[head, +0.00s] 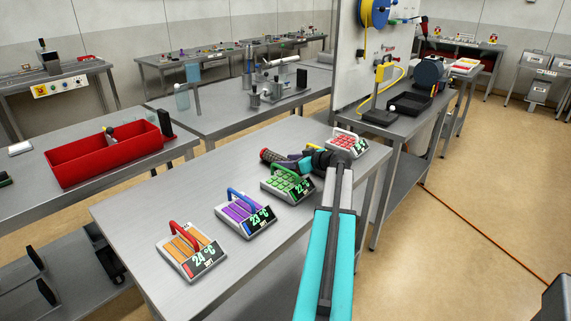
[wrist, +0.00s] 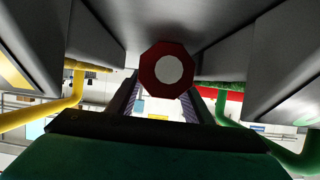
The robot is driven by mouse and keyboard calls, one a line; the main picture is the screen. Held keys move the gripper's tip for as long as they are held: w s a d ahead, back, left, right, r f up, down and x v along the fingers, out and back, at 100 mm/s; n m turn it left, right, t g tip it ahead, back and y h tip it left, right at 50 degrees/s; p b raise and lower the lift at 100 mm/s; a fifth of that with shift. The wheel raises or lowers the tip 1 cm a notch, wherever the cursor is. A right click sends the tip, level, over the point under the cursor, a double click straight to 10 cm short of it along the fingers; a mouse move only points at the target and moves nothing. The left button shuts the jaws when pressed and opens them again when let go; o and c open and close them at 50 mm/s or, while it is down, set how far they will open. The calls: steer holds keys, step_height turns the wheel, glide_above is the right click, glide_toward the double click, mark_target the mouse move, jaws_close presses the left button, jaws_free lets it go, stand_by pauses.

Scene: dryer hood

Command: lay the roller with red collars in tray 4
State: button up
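My gripper (head: 295,163) reaches left across the near table, among the box-like units with handles. In the wrist view my two dark fingers (wrist: 162,101) stand apart. The roller's end shows there as a red octagonal collar (wrist: 168,67) with a pale round centre, end-on, overlapping the fingers. No tray 4 label is readable.
Units with red (head: 183,231), blue (head: 239,195) and green (head: 288,172) handles stand in a row on the table. A red bin (head: 105,155) is on the left table. The table's left front is clear.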

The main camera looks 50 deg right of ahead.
steer(key=shift+o, duration=0.9)
steer(key=shift+r, duration=0.15)
steer(key=b+v, duration=0.2)
steer(key=v, duration=1)
